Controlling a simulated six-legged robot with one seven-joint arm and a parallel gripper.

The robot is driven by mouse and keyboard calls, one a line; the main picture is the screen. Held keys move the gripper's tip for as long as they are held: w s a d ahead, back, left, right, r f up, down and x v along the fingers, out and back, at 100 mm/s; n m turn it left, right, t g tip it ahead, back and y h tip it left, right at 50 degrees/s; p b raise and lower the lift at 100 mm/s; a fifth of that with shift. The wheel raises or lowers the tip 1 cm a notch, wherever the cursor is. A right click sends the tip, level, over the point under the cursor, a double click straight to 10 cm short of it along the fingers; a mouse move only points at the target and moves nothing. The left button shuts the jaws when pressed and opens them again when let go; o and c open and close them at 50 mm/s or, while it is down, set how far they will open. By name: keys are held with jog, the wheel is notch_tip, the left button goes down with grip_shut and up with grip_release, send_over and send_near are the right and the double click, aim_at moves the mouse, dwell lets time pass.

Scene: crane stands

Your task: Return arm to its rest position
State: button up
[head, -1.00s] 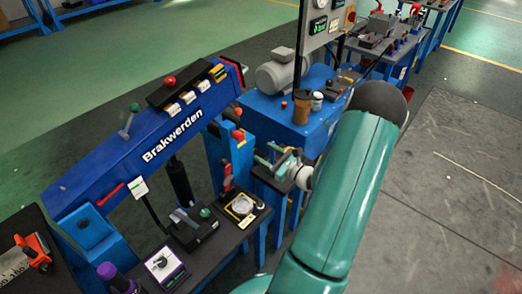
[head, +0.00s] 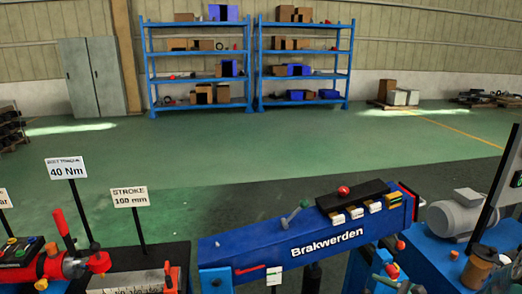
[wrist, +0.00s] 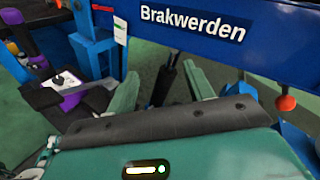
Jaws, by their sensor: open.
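In the wrist view my gripper (wrist: 162,82) is open, its two pale green fingers apart with nothing between them. Beyond the fingers is the blue beam marked Brakwerden (wrist: 195,22), with a dark cylinder under it. In the head view the same blue beam (head: 240,252) runs across the lower middle. I cannot clearly make out my arm in the head view, so its pose relative to rest cannot be told there.
An orange knob (wrist: 285,103) is right of my gripper and a purple-edged device (wrist: 72,88) left. Signs reading 40 Nm (head: 68,168) and 100 mm (head: 130,196) stand at left. A grey motor (head: 462,214) is at right. Green floor is clear up to blue shelves (head: 200,53).

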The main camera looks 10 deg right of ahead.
jog(key=s+a+r+n+g, duration=0.35)
jog(key=a+n+g, duration=0.2)
jog(key=a, duration=0.35)
jog(key=s+a+r+n+g, duration=0.2)
jog(key=a+r+n+g, duration=0.2)
jog(key=a+n, duration=0.45)
jog(key=s+a+r+n+t+h, duration=0.1)
jog(key=s+a+r+n+h, duration=0.5)
jog(key=s+r+n, duration=0.3)
jog(key=shift+s+a+r+n+h, duration=0.2)
jog(key=shift+s+r+n+h, duration=0.2)
jog(key=shift+n+h, duration=0.45)
jog(key=shift+t, duration=0.25)
